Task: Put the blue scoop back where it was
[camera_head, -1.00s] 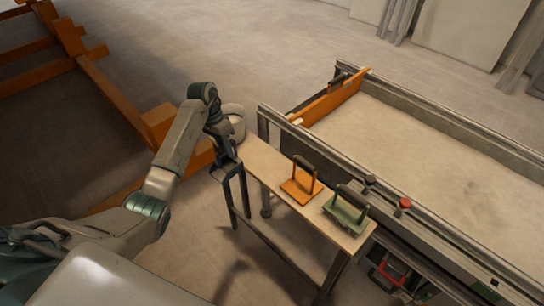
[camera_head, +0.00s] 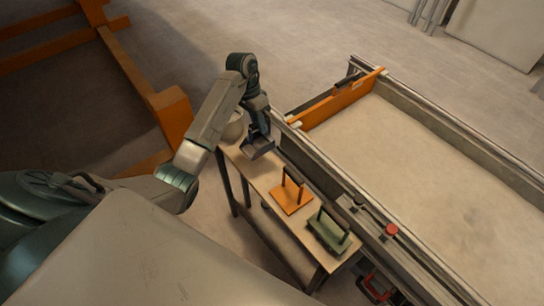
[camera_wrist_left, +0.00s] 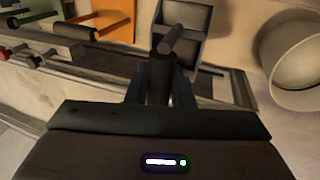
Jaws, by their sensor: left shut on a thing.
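The blue scoop (camera_head: 258,150) looks dark blue-grey, with a box-shaped pan and a dark handle. My left gripper (camera_head: 258,128) is shut on its handle, at the far end of the narrow bench (camera_head: 249,167). In the left wrist view the scoop's pan (camera_wrist_left: 187,22) lies beyond my left gripper (camera_wrist_left: 160,85), with the handle between the fingers. I cannot tell whether the scoop touches the bench top. My right gripper is not in view.
A pale bowl (camera_head: 233,127) is close to the scoop's left. An orange float (camera_head: 292,196) and a green tool (camera_head: 328,230) stand nearer on the bench. The sandbed (camera_head: 420,170), with an orange board (camera_head: 340,98), runs along the bench's right side.

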